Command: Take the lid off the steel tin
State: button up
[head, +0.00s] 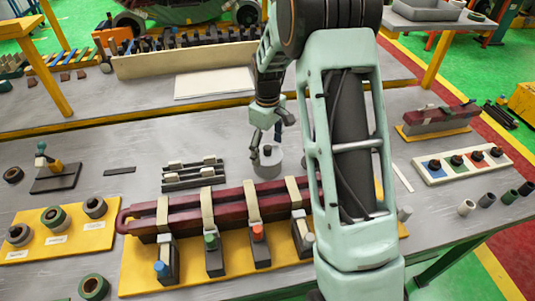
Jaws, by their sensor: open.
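The steel tin (267,168) stands on the grey table behind the dark red coil bar. It is a short grey cylinder, and a small dark knob (267,151) shows on its top. My gripper (268,136) hangs just above the tin, pointing down, with its fingers apart around or near the knob. I cannot tell whether a finger touches it. My own arm link hides the table just right of the tin.
A dark red coil bar (185,221) with clamps lies on a yellow board in front of the tin. Slotted dark bars (192,172) lie left of it. A white tray (450,180) with coloured squares is at right. Bare table shows behind the tin.

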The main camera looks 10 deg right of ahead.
jog(key=shift+s, duration=0.1)
jog(key=c, duration=2)
jog(key=shift+s+f, duration=0.1)
grip_shut()
